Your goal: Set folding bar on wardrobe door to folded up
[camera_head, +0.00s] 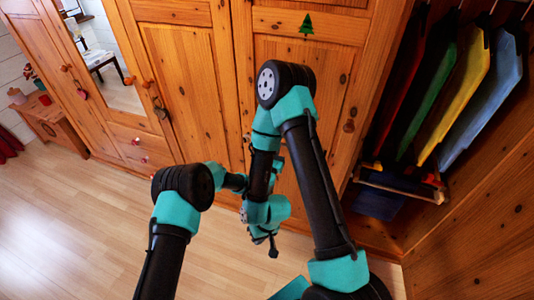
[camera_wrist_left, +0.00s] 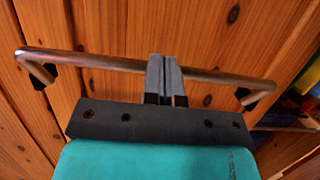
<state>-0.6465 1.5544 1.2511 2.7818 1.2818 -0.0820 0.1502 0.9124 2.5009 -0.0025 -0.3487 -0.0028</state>
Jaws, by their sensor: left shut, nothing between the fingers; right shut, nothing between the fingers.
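The folding bar (camera_wrist_left: 100,61) is a thin metal rail with a bent arm at each end, each running to a black mount on the wooden wardrobe door (camera_wrist_left: 110,20). It crosses the left wrist view; I cannot tell its exact angle from the door. My left gripper (camera_wrist_left: 164,62) is shut and empty, its fingertips overlapping the bar's middle; whether they touch is unclear. In the head view, the left gripper and the bar are not distinguishable behind my arms. My right gripper (camera_head: 273,249) is shut and empty, pointing down low in front of the wardrobe.
An open compartment on the right holds hanging clothes: green (camera_head: 436,95), yellow (camera_head: 460,90) and blue (camera_head: 487,95). A mirror door (camera_head: 108,65) and a small wooden cabinet (camera_head: 52,127) stand left. The wood floor (camera_head: 70,230) is clear at front left.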

